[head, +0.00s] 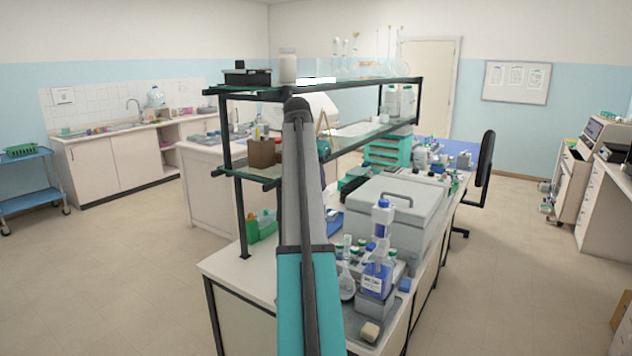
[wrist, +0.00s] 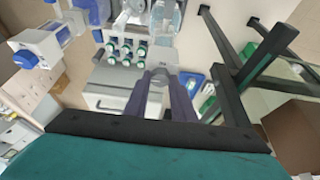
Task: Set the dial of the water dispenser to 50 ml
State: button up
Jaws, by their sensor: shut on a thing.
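The water dispenser (head: 376,278), with a blue-labelled bottle and a blue-topped pale head, stands on the bench right of my arm in the head view. In the wrist view the dispenser's pale head (wrist: 42,42) is at the upper left, with a round blue knob on it. I cannot read a dial setting in either view. My gripper (wrist: 158,76) shows in the wrist view, its dark fingers close around a small pale grey thing that I cannot identify. The gripper is apart from the dispenser, to its right in that view. In the head view my arm hides the gripper.
A rack of green-and-white capped bottles (wrist: 125,47) lies beyond the fingers. A dark shelf frame (wrist: 237,85) stands close on the right in the wrist view. A large grey box (head: 385,205) sits behind the dispenser, and a round flask (head: 346,285) beside it.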

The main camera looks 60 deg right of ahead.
dwell(0.4)
jog(key=o, duration=1.1)
jog(key=shift+c, duration=0.2)
jog(key=shift+r, duration=0.1)
jog(key=p+v, duration=0.7)
jog(key=v, duration=0.6)
jog(key=shift+r, duration=0.25)
jog(key=shift+a, duration=0.1)
